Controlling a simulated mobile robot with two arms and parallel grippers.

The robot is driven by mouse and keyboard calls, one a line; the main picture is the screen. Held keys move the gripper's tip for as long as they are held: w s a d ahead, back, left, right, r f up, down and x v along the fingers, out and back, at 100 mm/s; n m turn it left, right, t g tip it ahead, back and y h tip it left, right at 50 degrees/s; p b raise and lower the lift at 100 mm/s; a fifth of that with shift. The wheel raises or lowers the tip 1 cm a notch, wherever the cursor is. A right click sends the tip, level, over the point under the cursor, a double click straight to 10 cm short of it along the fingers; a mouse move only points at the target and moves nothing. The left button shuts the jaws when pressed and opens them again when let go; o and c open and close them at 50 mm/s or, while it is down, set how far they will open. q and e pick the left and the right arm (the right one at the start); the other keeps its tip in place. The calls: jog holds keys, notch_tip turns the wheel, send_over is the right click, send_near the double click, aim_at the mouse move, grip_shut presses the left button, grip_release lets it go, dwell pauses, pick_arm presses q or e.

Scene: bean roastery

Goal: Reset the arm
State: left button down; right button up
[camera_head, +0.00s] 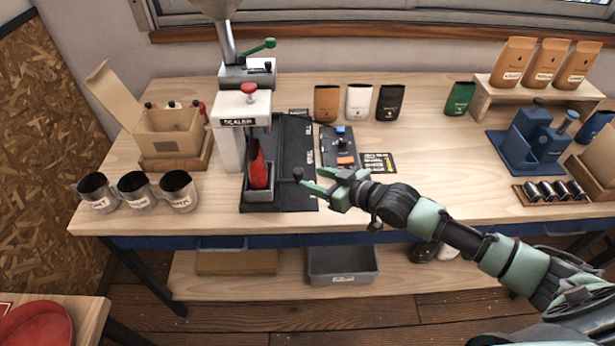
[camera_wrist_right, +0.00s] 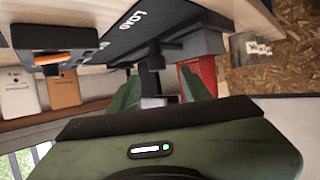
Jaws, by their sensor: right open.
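My right gripper (camera_head: 312,181) reaches in from the right over the front of the workbench (camera_head: 420,190). Its green fingers are apart, with nothing visibly held. They point at the black knob (camera_head: 298,173) at the right of the scale station; whether they touch it I cannot tell. In the right wrist view the open fingers (camera_wrist_right: 160,95) stand on either side of a dark post-like part. A red bag (camera_head: 257,168) stands upright in the grey holder left of the gripper; it also shows in the wrist view (camera_wrist_right: 205,72). My left gripper is not in view.
A panel with orange and blue switches (camera_head: 340,146) lies behind the gripper. Three mugs (camera_head: 135,190) and an open cardboard box (camera_head: 168,130) stand at left. A blue device (camera_head: 530,140) and small cans (camera_head: 550,190) stand at right. The bench's front middle-right is clear below the arm.

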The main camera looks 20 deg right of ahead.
jog(key=shift+s+d+r, duration=0.1)
jog(key=shift+s+r, duration=0.05)
jog(key=shift+s, duration=0.1)
dwell(0.3)
jog(key=shift+g, duration=0.8)
jog(key=s+a+f, duration=0.2)
jog(key=s+a, duration=0.1)
jog(key=s+a+f, duration=0.1)
jog(key=s, duration=0.1)
jog(key=shift+a+f, duration=0.1)
jog(key=shift+a, duration=0.15)
jog(key=s+d+f+m+g+h, duration=0.2)
jog(key=s+g+h, duration=0.1)
jog(key=s, duration=1)
jog(key=s+d+f+m+g+h, duration=0.2)
jog(key=s+d+f+g+h, duration=0.15)
jog(key=s, duration=0.95)
notch_tip(320, 180, down, 24)
jog(key=g+b, duration=0.1)
jog(key=g, duration=0.1)
jog(key=s+d+f, duration=0.2)
jog(key=s+f, duration=1.6)
jog(key=f, duration=0.1)
jog(key=shift+s+n+g+b, duration=0.15)
jog(key=shift+n+g+b, duration=0.2)
jog(key=shift+b, duration=0.1)
